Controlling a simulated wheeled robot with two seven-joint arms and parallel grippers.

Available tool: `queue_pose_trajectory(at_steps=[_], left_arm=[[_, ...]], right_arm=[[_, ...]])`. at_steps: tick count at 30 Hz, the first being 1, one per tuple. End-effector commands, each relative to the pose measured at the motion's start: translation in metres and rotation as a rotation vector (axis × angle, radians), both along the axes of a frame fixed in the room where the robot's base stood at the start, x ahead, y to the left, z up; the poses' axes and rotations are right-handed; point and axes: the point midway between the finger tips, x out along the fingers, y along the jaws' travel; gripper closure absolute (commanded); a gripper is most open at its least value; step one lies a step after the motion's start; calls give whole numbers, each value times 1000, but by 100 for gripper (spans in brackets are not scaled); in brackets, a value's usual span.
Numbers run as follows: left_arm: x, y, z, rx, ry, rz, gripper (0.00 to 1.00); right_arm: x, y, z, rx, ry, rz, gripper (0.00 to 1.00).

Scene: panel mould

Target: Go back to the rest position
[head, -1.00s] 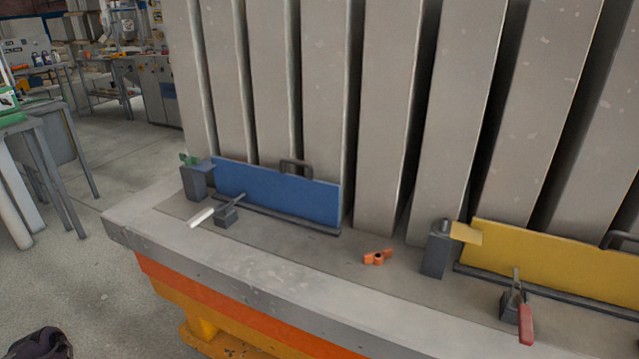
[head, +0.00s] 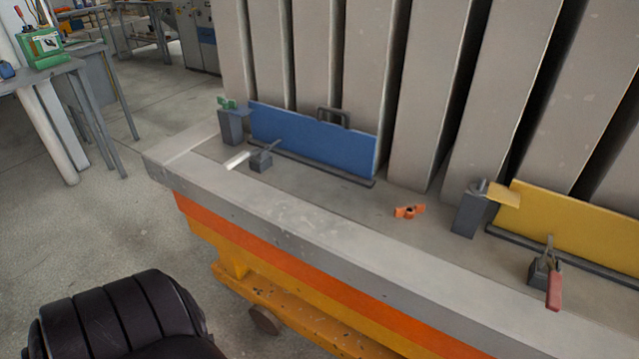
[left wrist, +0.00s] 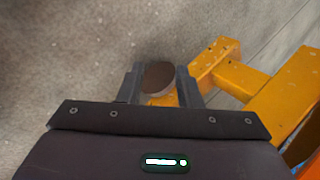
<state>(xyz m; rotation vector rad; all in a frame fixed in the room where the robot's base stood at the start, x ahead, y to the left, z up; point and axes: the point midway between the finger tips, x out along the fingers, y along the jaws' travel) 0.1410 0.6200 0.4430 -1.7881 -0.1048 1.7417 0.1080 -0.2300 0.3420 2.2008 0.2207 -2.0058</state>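My left gripper (left wrist: 158,76) shows in the left wrist view, its two grey fingers apart. It is above the floor, beside the orange frame (left wrist: 285,95) under the bench. A round brown wheel (left wrist: 160,77) appears between the fingers, lower down, and nothing seems held. In the head view a black ribbed part of my left arm (head: 125,325) comes in at the bottom left; the gripper itself is out of that view. My right gripper is in neither view.
A grey bench (head: 290,215) carries a blue panel (head: 310,140), a yellow panel (head: 580,220), an orange wing nut (head: 409,211) and a red-handled clamp (head: 553,290). Tall grey slabs (head: 430,90) stand behind. A side table (head: 40,78) is at the left. The floor (head: 110,220) between is clear.

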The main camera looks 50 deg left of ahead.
Motion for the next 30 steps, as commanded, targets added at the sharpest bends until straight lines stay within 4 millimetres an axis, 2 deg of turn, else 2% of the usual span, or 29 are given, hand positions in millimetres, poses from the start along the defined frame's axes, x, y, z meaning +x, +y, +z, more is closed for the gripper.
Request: queue_pose_trajectory(at_steps=[1, 5, 8, 9, 15, 18, 21, 24, 30], left_arm=[[-9, -37, -19, -64, -1, 18, 68], [-16, -97, -45, -147, -6, 46, 68], [-22, -153, -65, -220, -7, 70, 68], [-25, -179, -72, -253, -8, 80, 68], [-32, -313, -97, -422, -9, 133, 68], [-33, -362, -101, -481, -8, 153, 68], [-34, -393, -101, -519, -9, 166, 68], [-34, -390, -91, -516, -9, 165, 68], [-34, -390, -93, -517, -9, 164, 68]], right_arm=[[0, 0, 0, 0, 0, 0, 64], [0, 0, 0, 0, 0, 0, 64], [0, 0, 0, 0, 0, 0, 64], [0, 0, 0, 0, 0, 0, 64], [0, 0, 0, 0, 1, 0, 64], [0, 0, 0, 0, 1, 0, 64], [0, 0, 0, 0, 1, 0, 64], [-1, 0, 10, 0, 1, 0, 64], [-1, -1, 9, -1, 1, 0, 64]])
